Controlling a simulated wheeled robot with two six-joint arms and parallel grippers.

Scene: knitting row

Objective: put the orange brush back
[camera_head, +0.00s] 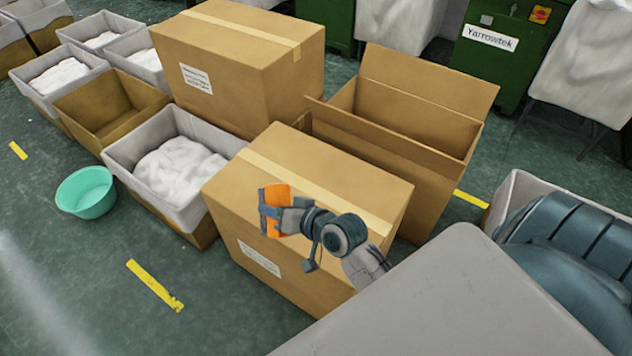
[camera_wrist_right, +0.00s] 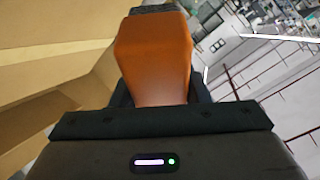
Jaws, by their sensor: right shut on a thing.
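My right gripper (camera_head: 270,212) is shut on an orange brush (camera_head: 275,198). In the head view it holds the brush in front of the closed cardboard box (camera_head: 330,165) in the middle. In the right wrist view the orange part of the brush (camera_wrist_right: 155,62) stands up between the fingers, with a dark grey edge at its far end. The gripper covers part of the brush. I cannot tell whether the brush touches the box. My left gripper is not in view.
An open empty cardboard box (camera_head: 420,110) stands behind the closed one, and a larger closed box (camera_head: 235,70) stands at the back. A grey bin of white cloth (camera_head: 125,150) and a mint-green basin (camera_head: 85,192) are on the left. The floor (camera_head: 70,270) at front left is clear.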

